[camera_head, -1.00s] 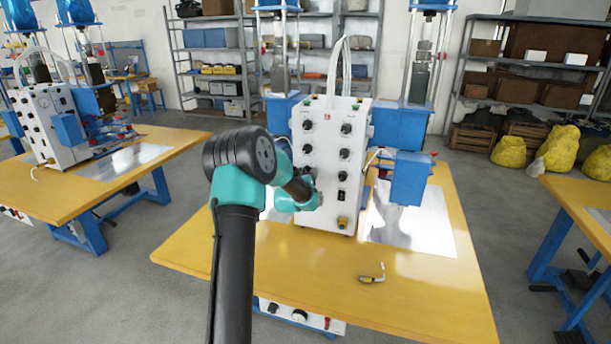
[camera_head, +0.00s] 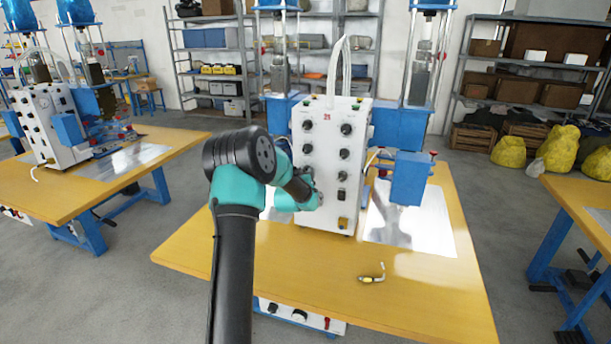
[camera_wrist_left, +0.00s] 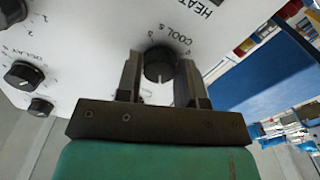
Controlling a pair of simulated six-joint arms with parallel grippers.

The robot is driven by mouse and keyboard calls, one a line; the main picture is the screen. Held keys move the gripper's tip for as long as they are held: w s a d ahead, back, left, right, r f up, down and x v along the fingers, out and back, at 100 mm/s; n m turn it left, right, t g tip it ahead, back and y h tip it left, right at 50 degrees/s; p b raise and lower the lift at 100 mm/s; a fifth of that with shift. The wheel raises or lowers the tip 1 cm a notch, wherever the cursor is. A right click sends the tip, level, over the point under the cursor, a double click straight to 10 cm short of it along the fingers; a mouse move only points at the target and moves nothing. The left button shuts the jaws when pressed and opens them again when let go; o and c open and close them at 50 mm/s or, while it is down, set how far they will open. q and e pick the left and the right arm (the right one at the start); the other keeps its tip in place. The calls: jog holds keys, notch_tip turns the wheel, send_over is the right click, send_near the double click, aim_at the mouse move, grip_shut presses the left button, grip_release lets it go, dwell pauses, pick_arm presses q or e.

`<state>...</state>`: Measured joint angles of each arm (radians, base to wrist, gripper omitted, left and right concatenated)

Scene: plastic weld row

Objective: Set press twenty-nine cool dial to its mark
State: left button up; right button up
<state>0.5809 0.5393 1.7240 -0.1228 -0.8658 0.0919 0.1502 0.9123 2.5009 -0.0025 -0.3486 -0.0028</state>
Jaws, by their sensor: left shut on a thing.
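The white press control box (camera_head: 330,165) stands on the middle table with black dials and a small red number, too small to read surely. In the left wrist view, the black cool dial (camera_wrist_left: 159,64) sits beside the lettering "COOL S", with a pale line on its lower side. My left gripper (camera_wrist_left: 159,82) has one finger on each side of this dial and is shut on it. In the head view my left arm hides the dial and the fingertips. I cannot tell where the dial's mark is. My right gripper is not in view.
Other black dials (camera_wrist_left: 24,75) are to the left in the wrist view. Blue press parts (camera_head: 409,178) flank the box, and a metal plate (camera_head: 425,232) lies to its right. A small yellow-ended item (camera_head: 372,276) lies on the table front (camera_head: 430,305), which is otherwise clear.

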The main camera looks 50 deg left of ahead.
pick_arm(q)
jog(key=n, duration=2.1)
jog(key=shift+r, duration=0.15)
dwell(0.5)
jog(key=o, duration=0.9)
jog(key=shift+s+d, duration=0.1)
